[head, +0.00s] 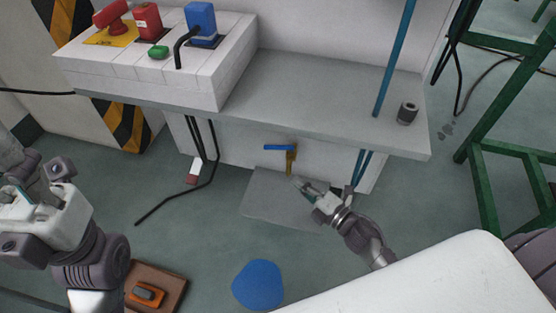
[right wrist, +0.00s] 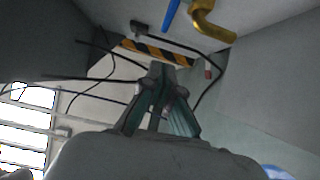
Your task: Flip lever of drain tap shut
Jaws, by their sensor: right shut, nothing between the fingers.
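The drain tap (head: 291,161) is a brass tap under the grey shelf, with a blue lever (head: 279,147) that points left, about level. In the right wrist view the brass tap (right wrist: 207,22) and part of its blue lever (right wrist: 171,12) show at the top edge. My right gripper (head: 303,185) is shut and empty, just below and to the right of the tap, apart from the lever. Its fingertips (right wrist: 160,72) meet in the right wrist view. My left gripper (head: 32,188) is at the left edge, partly cut off; its fingers are unclear.
The grey shelf (head: 330,98) overhangs the tap. A blue pipe (head: 394,58) comes down to it near a small grey cylinder (head: 407,112). Black cables (head: 213,160) hang left of the tap. A green frame (head: 487,130) stands at right.

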